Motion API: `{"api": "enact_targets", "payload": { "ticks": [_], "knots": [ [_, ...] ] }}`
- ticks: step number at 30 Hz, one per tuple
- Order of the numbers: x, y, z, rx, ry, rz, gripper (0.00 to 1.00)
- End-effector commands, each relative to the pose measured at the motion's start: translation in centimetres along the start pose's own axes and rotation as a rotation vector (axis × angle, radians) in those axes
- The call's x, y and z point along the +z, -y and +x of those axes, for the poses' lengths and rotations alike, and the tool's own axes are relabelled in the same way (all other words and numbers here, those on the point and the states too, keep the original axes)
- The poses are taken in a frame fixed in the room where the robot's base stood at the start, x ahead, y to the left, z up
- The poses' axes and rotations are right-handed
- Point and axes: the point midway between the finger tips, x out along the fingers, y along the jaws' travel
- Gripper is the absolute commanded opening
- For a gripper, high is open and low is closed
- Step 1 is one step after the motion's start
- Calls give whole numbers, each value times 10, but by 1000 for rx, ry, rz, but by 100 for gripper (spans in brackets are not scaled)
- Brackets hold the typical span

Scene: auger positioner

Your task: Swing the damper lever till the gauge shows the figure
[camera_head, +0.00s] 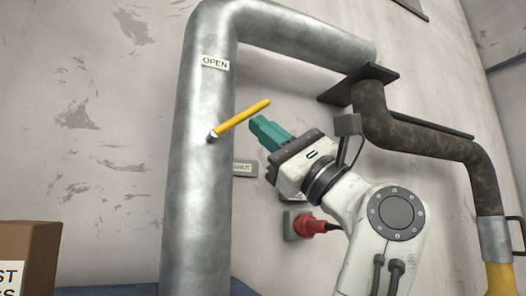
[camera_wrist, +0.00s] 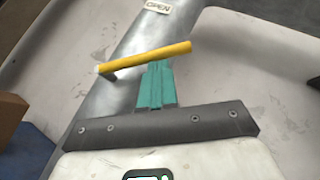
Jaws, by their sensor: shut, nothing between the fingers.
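The yellow damper lever (camera_head: 241,120) sticks out from a small pivot on the silver pipe (camera_head: 200,150), tilted up to the right. It also shows in the wrist view (camera_wrist: 150,56). An OPEN label (camera_head: 215,62) is on the pipe above it. A small grey plate (camera_head: 243,169), apparently reading SHUT, is below. My gripper (camera_head: 257,125) has its teal fingers shut and empty, just below the lever's outer half. In the wrist view, the fingertips (camera_wrist: 157,65) reach the lever's lower edge; I cannot tell whether they touch. I see no gauge in either view.
A red plug (camera_head: 318,225) sits in a wall socket below my gripper. A dark, mottled pipe (camera_head: 410,135) bends down on the right. A brown box (camera_head: 28,245) with a label stands at the lower left. The wall left of the silver pipe is clear.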

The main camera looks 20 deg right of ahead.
Motion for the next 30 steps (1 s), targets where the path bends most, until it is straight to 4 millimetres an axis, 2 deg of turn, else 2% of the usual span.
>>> {"api": "enact_targets", "payload": {
  "ticks": [9,30],
  "knots": [
    [6,4,9,-1,0,1,0],
    [5,3,10,-2,0,2,0]
  ]
}}
